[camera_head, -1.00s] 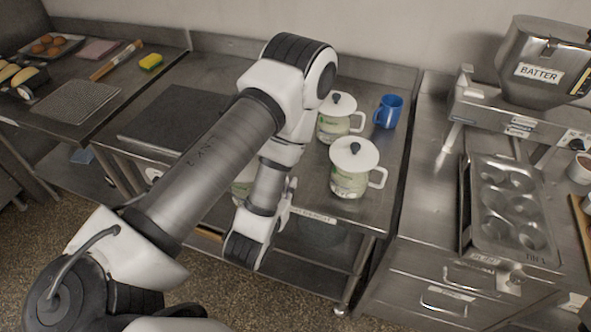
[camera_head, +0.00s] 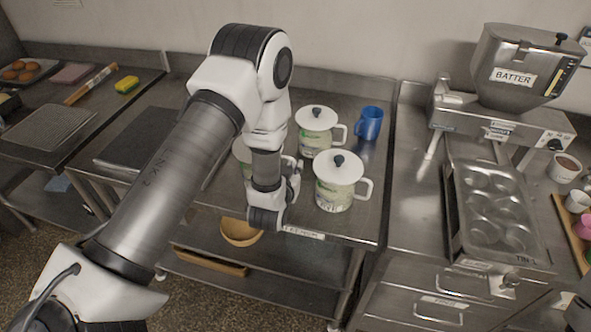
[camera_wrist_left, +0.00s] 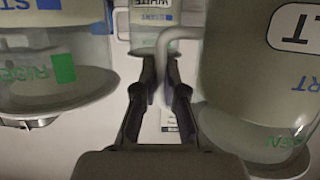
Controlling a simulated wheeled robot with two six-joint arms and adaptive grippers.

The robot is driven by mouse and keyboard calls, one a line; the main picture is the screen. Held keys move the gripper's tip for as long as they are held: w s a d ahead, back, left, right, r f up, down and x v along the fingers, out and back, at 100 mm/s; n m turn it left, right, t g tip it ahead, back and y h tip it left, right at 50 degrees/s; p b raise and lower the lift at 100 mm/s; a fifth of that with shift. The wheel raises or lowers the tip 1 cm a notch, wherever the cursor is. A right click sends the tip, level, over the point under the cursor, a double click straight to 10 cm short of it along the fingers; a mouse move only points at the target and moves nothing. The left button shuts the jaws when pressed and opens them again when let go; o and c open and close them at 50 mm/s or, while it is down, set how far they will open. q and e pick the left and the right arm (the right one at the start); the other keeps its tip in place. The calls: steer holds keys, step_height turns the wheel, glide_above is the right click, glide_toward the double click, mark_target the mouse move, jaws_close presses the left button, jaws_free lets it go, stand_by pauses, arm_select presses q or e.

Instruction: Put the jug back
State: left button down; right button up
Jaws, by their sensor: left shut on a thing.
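My left gripper (camera_head: 288,184) is shut on the handle of a white-and-green jug (camera_head: 242,152), at the left of two similar jugs. My arm hides much of the held jug. In the left wrist view the held jug (camera_wrist_left: 262,75) fills the right side, its pale handle reaching the fingertips (camera_wrist_left: 160,75). A lidded jug (camera_head: 336,188) stands in front on the steel table, and another (camera_head: 314,138) stands behind it. Both have white lids with dark knobs. I cannot tell whether the held jug touches the table. My right gripper is not in view.
A blue mug (camera_head: 369,123) stands at the back right of the steel table (camera_head: 366,220). A dark board (camera_head: 140,140) lies at its left. A wooden bowl (camera_head: 240,232) is on the lower shelf. A muffin tin (camera_head: 498,215) and batter machine (camera_head: 525,65) are at the right.

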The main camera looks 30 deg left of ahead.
arm_select(q)
steer(key=f+p, duration=0.1)
steer(key=w+f+p, duration=0.1)
steer(key=shift+f, duration=0.35)
steer(key=shift+w+f, duration=0.1)
steer(key=shift+f, duration=0.35)
steer(key=shift+f, duration=0.2)
steer(key=c, duration=1.3)
jaws_free()
steer(key=shift+o, duration=0.3)
